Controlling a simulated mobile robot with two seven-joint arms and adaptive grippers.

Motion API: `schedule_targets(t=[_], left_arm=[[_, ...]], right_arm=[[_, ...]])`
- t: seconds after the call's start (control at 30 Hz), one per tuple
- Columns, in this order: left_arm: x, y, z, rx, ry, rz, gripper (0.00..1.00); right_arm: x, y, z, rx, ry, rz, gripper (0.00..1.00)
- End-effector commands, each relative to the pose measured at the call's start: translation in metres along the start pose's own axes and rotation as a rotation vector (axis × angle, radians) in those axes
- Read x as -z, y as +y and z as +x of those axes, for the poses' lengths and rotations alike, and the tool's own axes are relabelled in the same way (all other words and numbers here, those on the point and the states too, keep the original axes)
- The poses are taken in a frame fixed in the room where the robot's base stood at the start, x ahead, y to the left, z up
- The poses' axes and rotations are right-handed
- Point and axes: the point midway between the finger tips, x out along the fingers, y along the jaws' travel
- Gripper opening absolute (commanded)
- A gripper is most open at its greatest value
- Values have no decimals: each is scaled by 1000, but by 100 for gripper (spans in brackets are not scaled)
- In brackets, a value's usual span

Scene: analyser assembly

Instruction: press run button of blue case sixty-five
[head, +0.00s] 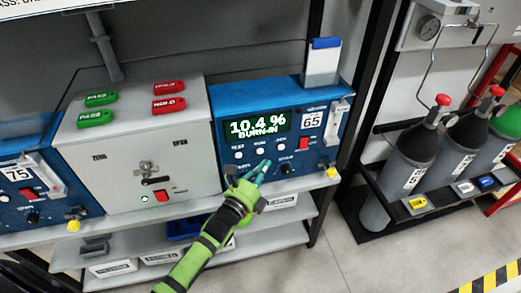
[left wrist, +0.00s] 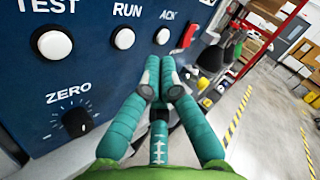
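The blue case sixty-five (head: 222,114) stands on the shelf, its display reading "10.4 % BURN-IN". Its white RUN button (head: 260,151) is the middle of three, between TEST (head: 238,155) and ACK (head: 281,145). In the left wrist view, the RUN button (left wrist: 123,38) is uncovered, left of my fingertips. My left gripper (head: 263,166) is in front of the panel just below the RUN button. In the left wrist view, its teal fingers (left wrist: 160,68) come together, empty, below the ACK button (left wrist: 162,35). I cannot tell whether the tips touch the panel. My right gripper is not in view.
A ZERO knob (left wrist: 75,121) and a red switch (head: 304,143) are on the same panel. A grey case (head: 120,160) with red and green tags stands to the left, then blue case 75 (head: 60,195). Gas cylinders (head: 410,150) stand at right.

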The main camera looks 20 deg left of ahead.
Motion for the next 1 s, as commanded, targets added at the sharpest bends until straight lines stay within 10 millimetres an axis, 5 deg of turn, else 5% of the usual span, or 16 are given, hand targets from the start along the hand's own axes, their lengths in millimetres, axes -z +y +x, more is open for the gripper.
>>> schedule_targets(t=[0.33,1.0], left_arm=[[14,-15,-20,-1,0,0,0],[15,-15,-21,-1,0,1,0]], right_arm=[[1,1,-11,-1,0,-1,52],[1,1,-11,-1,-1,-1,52]])
